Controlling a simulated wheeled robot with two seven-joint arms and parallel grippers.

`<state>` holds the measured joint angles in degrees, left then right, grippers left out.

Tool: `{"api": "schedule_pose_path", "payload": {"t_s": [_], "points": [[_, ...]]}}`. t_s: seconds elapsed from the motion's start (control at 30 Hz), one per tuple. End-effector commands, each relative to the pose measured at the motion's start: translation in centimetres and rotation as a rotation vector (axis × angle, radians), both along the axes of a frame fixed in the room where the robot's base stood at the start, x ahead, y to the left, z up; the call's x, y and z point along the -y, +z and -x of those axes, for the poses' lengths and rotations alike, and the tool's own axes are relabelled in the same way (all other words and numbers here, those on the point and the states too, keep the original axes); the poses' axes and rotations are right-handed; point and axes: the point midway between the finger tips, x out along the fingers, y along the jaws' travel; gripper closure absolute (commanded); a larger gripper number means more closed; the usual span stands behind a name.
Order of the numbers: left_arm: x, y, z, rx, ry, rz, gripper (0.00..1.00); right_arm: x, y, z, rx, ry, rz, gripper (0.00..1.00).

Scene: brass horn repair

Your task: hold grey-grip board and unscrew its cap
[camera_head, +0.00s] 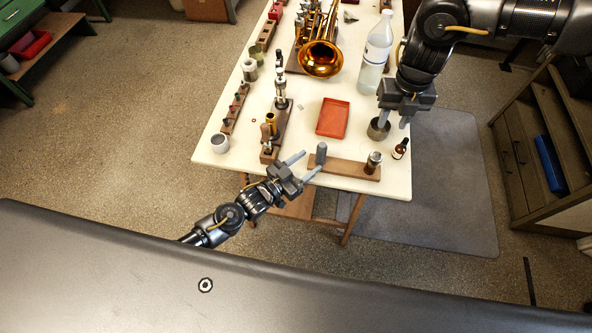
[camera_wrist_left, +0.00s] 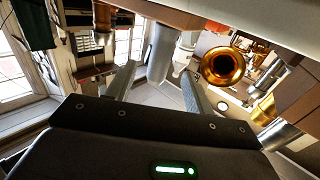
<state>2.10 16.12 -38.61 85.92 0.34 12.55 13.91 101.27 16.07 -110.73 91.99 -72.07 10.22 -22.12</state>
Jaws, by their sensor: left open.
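The wooden board (camera_head: 345,168) lies along the near edge of the white table, with an upright grey grip (camera_head: 321,152) at its left end. A metal cylinder with a darker top, seemingly its cap (camera_head: 374,161), stands at the right end. My left gripper (camera_head: 308,163) is open and empty, beside the grey grip at the table edge. In the left wrist view the grey grip (camera_wrist_left: 162,50) shows ahead, between the open fingers (camera_wrist_left: 160,70); I see no contact. My right gripper (camera_head: 394,119) points down with its fingers apart, above and right of the cap, near a dark round pot.
The dark pot (camera_head: 378,129) and a small brown bottle (camera_head: 400,149) stand behind the cap. A wooden rack (camera_head: 270,151) is left of the board.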

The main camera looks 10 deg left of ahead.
Motion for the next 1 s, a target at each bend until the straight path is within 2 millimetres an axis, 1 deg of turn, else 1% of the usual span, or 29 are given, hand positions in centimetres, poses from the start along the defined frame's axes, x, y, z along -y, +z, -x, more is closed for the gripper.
{"api": "schedule_pose_path", "payload": {"t_s": [0.03, 0.1, 0.3, 0.5, 0.77, 0.87, 1.0], "points": [[0.7, 0.1, -0.8, 0.002, 0.000, 0.001, 0.47, 0.0, 0.0, 0.0, 0.000, 0.000, 0.000, 0.64], [1.4, 0.1, -1.8, 0.001, 0.001, 0.001, 0.47, 0.0, 0.0, 0.0, 0.000, 0.000, 0.000, 0.64], [3.1, 0.1, -3.9, 0.001, 0.001, 0.001, 0.47, 0.0, 0.0, 0.0, 0.000, 0.001, 0.000, 0.64], [3.8, 0.0, -4.7, 0.000, 0.000, 0.000, 0.47, 0.0, 0.0, 0.0, 0.000, 0.001, 0.000, 0.64], [3.9, 0.0, -4.8, -0.001, 0.000, 0.001, 0.47, 0.0, 0.0, 0.0, 0.000, 0.000, 0.000, 0.64], [3.9, 0.0, -4.8, -0.001, 0.000, 0.001, 0.58, 0.0, 0.0, 0.0, 0.000, 0.000, 0.000, 0.64], [3.9, 0.0, -4.8, -0.001, 0.000, 0.001, 0.76, 0.0, 0.0, 0.0, 0.000, 0.000, 0.000, 0.64]]}}
